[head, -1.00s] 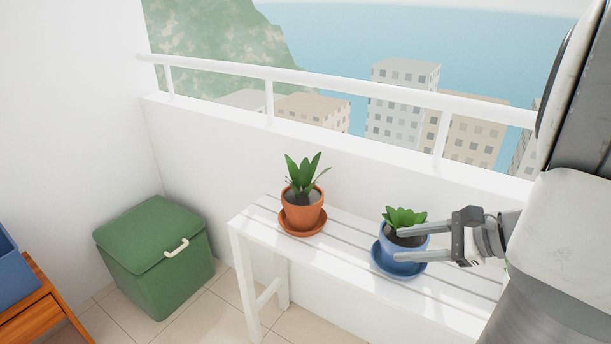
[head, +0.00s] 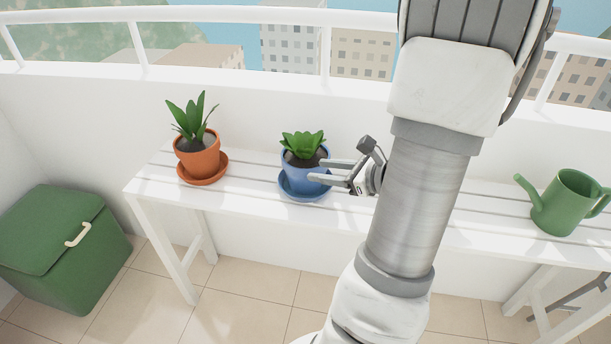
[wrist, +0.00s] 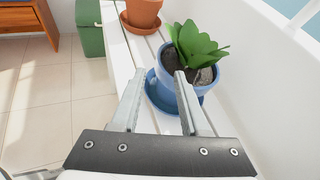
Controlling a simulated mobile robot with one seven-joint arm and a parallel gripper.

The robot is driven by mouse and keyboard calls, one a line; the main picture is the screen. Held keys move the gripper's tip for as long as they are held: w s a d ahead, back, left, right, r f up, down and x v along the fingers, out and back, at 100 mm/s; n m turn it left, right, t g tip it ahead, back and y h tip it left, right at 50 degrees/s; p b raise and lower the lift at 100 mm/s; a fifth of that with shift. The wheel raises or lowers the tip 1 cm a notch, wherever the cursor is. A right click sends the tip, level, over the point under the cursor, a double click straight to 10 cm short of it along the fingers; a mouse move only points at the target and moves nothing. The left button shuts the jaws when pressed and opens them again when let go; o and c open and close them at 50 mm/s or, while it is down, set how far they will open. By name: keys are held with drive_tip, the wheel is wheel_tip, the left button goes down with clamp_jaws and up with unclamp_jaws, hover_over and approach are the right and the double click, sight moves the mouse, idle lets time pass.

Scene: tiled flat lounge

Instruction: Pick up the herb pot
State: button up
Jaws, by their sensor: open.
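The likely herb pot is a blue pot (head: 303,178) with a low, broad-leaved green plant, standing upright in a blue saucer (head: 301,194) on a white slatted bench. My gripper (head: 316,170) is open and empty at the pot's right side in the head view. In the wrist view, the blue pot (wrist: 208,84) stands beyond my gripper (wrist: 160,73). The right finger overlaps the pot and the left finger lies left of it, over the saucer's edge. Whether a finger touches the pot cannot be told.
A terracotta pot (head: 199,160) with a taller plant stands left on the bench (head: 245,196). A green watering can (head: 563,205) stands right. A white wall and railing run behind. A green lidded box (head: 60,250) is on the floor at left.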

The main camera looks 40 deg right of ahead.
sight(298, 168)
drive_tip(key=b+x, duration=0.2)
drive_tip(key=x, duration=0.6)
drive_tip(key=shift+a, duration=0.1)
clamp_jaws()
drive_tip(key=shift+f, duration=0.1)
idle(1.2)
